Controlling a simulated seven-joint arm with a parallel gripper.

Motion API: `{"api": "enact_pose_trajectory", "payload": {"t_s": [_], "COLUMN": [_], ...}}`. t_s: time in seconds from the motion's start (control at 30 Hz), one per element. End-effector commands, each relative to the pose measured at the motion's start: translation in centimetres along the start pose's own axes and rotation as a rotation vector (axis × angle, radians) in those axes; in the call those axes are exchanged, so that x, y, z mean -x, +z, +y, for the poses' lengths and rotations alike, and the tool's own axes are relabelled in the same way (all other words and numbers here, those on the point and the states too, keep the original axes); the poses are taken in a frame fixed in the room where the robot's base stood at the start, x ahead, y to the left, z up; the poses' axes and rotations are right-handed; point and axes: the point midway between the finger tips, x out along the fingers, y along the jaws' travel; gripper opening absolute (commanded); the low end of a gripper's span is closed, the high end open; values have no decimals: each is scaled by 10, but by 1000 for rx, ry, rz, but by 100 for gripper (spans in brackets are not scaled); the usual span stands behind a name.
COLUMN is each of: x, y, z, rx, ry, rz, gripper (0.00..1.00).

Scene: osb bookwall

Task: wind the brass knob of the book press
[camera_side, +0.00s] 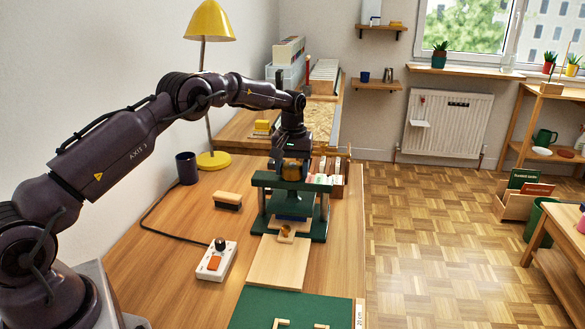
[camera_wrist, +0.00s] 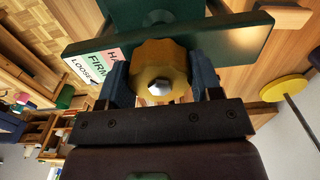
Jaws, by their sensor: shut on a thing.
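The green book press (camera_side: 311,225) stands on the wooden desk, with a dark blue item (camera_side: 292,217) low between its posts. The brass knob (camera_side: 291,171) is on top of the press.
A wooden board (camera_side: 275,265) with a small block lies in front of the press. Books (camera_side: 333,170) are behind.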

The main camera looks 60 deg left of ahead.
Motion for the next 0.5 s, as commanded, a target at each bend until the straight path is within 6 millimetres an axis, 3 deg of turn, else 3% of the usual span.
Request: {"api": "enact_pose_trajectory", "payload": {"t_s": [0.5], "x": [2], "y": [0], "z": [0], "rx": [-490], "ry": [0], "rz": [0], "gripper": [35]}}
